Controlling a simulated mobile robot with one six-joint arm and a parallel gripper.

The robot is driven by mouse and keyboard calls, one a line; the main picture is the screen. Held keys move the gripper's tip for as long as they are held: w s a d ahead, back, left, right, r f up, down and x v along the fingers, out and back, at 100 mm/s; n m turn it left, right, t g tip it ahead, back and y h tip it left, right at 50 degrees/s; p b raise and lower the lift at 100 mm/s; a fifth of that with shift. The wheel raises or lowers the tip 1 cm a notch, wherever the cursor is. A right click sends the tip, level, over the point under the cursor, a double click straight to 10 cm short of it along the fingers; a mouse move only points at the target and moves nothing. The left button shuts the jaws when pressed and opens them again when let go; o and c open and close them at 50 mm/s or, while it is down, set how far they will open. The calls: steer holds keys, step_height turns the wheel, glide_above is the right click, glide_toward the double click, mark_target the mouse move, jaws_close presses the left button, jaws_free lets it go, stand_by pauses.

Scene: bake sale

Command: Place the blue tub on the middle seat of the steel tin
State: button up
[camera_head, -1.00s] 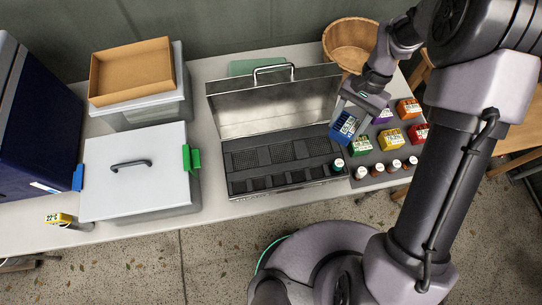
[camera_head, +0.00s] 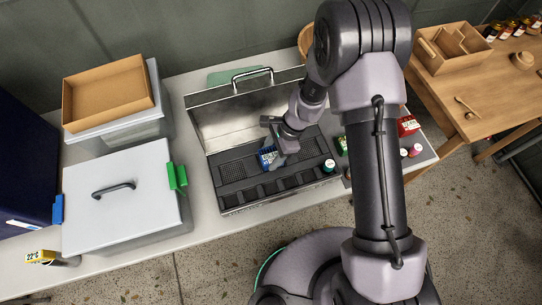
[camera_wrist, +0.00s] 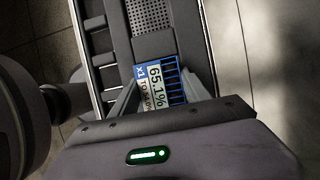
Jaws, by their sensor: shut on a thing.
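The blue tub (camera_head: 267,157) has a white label on top, which reads 65.1% in the wrist view (camera_wrist: 158,86). My gripper (camera_head: 276,150) is shut on it, with one finger on each side in the wrist view. The tub is at the middle of the back row of the open steel tin (camera_head: 221,126). I cannot tell whether it touches the seat floor. Perforated dark seat floor (camera_wrist: 151,17) shows beyond the tub in the wrist view. My gripper and arm hide part of the back row.
A green tub (camera_head: 341,145), a red tub (camera_head: 407,126) and small bottles are to the right, partly behind my arm. A grey lidded box (camera_head: 130,208) stands left of the tin.

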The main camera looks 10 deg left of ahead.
steer(key=shift+r, duration=0.1)
steer(key=o, duration=1.4)
